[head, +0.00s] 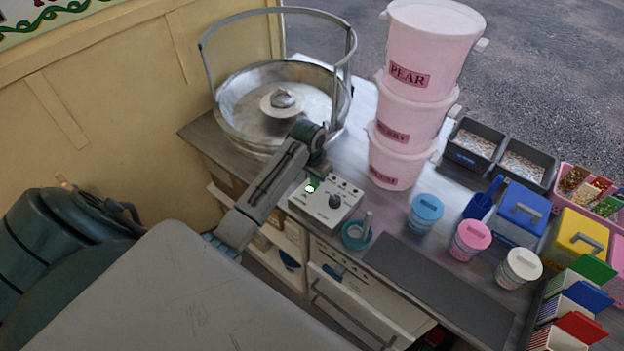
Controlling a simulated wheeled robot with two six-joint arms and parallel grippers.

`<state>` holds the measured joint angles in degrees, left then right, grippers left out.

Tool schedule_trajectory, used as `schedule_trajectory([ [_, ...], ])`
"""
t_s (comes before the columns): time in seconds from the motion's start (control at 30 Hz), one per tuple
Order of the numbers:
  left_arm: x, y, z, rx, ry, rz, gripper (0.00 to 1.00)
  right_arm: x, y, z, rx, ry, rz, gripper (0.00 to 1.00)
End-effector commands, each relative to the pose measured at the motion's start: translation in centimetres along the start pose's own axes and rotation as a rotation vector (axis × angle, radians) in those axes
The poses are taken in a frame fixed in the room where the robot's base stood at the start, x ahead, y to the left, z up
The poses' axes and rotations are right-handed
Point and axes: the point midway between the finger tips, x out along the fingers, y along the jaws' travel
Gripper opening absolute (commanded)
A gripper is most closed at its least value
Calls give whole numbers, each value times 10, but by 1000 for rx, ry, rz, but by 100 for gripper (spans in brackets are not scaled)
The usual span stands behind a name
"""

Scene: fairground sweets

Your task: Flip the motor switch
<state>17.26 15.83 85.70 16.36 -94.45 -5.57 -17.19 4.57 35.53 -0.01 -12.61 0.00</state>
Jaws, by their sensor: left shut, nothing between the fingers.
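A white control box (318,211) stands on the counter in front of the cotton candy machine's metal bowl (228,104). Its top has a dark round knob (335,201), small dark controls along the back and a lit whitish-green spot (310,189) near its left side. Which control is the motor switch is too small to tell. My left gripper (315,180) is shut and empty, pointing down over the back left part of the box. It hides part of the box top; whether it touches a control I cannot tell. My right gripper is out of view.
Stacked pink tubs (397,162) stand right of the box. A teal ring-shaped holder (356,236) with a stick is close at its right front. Small lidded jars (426,211) and a dark mat (440,292) lie further right. A drawer (362,308) below is open.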

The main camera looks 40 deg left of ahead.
Motion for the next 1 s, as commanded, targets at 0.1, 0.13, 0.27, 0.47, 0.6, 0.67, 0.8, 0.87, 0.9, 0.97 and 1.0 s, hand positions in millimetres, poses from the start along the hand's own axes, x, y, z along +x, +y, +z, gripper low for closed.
schedule_trajectory([
  [0.1,2,0,1,0,-3,1,0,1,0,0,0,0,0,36],
  [0.13,2,0,1,0,-3,1,0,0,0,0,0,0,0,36],
  [0.27,-5,0,0,0,-3,0,0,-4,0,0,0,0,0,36],
  [0.47,-22,0,-3,0,-3,0,0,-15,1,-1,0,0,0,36],
  [0.6,-31,0,-5,0,-1,0,0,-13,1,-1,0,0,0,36],
  [0.67,-36,0,-5,0,-1,0,0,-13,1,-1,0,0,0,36],
  [0.8,-47,0,-7,0,0,0,0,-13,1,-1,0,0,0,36],
  [0.87,-52,0,-8,0,0,0,0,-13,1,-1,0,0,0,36],
  [0.9,-55,0,-9,0,0,0,0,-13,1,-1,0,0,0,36],
  [0.97,-59,0,-9,0,-1,0,0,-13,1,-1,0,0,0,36],
  [1.0,-62,0,-9,0,-1,0,0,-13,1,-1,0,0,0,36],
])
